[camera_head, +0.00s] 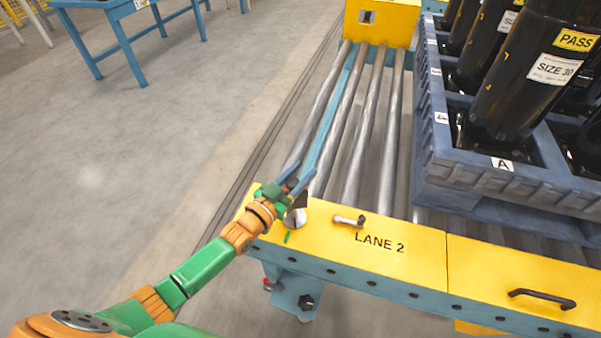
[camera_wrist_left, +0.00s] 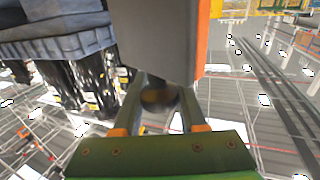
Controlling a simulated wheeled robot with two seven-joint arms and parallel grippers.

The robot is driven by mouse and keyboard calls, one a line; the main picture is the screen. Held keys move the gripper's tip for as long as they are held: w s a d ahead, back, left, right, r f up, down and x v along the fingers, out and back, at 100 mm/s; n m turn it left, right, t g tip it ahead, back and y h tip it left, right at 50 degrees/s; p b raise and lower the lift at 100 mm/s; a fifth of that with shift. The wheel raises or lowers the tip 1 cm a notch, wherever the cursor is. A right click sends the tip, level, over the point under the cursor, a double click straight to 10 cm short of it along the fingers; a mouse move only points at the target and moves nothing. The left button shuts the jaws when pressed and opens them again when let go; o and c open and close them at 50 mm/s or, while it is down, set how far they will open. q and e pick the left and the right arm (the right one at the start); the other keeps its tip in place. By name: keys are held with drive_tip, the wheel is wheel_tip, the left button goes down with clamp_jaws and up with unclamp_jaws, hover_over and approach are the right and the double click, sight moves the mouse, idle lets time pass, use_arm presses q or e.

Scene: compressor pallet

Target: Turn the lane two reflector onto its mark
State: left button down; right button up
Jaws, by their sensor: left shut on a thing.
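The lane two reflector shows in the left wrist view as a grey block with an orange side (camera_wrist_left: 158,40). A round grey disc with a dark line (camera_head: 294,219) sits on the panel just below the gripper. A short green mark (camera_head: 287,238) lies beside the disc. My right gripper is out of view.
A small metal lever (camera_head: 349,220) stands on the panel right of the disc. Bare rollers (camera_head: 362,130) run back to a yellow box (camera_head: 380,22). A blue crate (camera_head: 475,172) of black cylinders stands to the right. The floor at left is open before a blue table (camera_head: 98,35).

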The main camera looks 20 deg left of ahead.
use_arm(q)
drive_tip(key=m+g+h+b, duration=0.1)
drive_tip(key=b, duration=0.1)
drive_tip(key=m+g+h+b, duration=0.1)
drive_tip(key=h+b, duration=0.1)
drive_tip(key=m+h+b, duration=0.1)
drive_tip(key=h+b, duration=0.1)
drive_tip(key=shift+s+d+f+m+g+b, duration=0.2)
drive_tip(key=shift+d+f+m+g+b, duration=0.1)
drive_tip(key=shift+d+f+m+g, duration=0.1)
drive_tip(key=shift+s+d+r+m+g+h+b, duration=0.15)
drive_tip(key=shift+m+g+h+b, duration=0.1)
drive_tip(key=shift+m+g+h, duration=0.15)
drive_tip(key=shift+s+r+m+g+h+b, duration=0.15)
drive_tip(key=shift+m+g+h+b, duration=0.15)
drive_tip(key=shift+g+h, duration=0.2)
drive_tip(key=shift+w+r, duration=0.1)
drive_tip(key=c, duration=0.5)
unclamp_jaws()
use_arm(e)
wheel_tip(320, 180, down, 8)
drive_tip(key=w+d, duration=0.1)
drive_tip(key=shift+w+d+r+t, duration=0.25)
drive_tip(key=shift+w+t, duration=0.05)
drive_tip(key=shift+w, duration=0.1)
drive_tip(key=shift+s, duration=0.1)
